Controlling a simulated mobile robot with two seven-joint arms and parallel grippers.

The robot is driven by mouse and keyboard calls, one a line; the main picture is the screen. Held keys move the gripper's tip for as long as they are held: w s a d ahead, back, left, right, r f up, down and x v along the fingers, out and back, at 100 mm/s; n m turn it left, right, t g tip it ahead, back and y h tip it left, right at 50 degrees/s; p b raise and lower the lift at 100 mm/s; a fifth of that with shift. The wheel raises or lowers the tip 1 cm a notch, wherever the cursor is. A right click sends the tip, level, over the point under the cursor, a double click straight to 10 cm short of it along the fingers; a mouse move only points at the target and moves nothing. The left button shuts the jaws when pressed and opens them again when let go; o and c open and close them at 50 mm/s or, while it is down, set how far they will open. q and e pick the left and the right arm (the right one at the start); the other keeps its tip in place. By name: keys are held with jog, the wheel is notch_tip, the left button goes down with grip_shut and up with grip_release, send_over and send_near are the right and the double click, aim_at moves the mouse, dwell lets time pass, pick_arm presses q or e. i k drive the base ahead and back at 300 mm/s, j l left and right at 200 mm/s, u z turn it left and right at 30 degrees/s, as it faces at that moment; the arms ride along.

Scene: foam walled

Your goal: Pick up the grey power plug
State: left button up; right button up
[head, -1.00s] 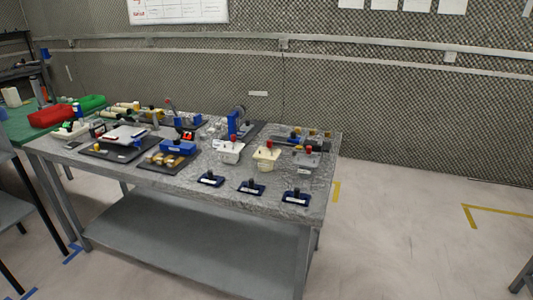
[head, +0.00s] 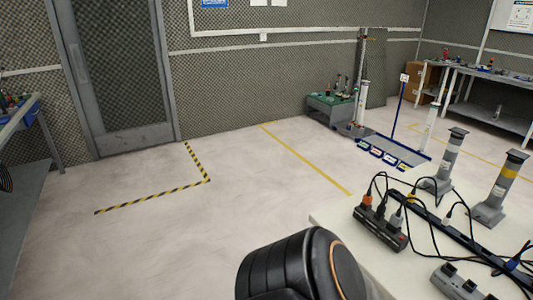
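A grey plug (head: 397,217) stands in a dark power strip (head: 388,236) on the white table at the lower right. An orange plug (head: 367,201) and a black plug sit in the same strip to its left. Black cables arch up from the plugs and cross the table. Another small light plug (head: 446,221) shows farther right, beside a long black strip. Neither of my grippers is in view. A black rounded part with an orange ring, likely mine, shows at the bottom middle, left of the power strip.
The white table (head: 335,222) also carries two grey posts (head: 491,200) and a grey strip (head: 455,287). The floor (head: 230,235) left of it is open, with striped and yellow tape. A door, a green-topped bench and shelves stand farther back.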

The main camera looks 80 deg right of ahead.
aim_at(395, 220)
jog(key=z, duration=1.5)
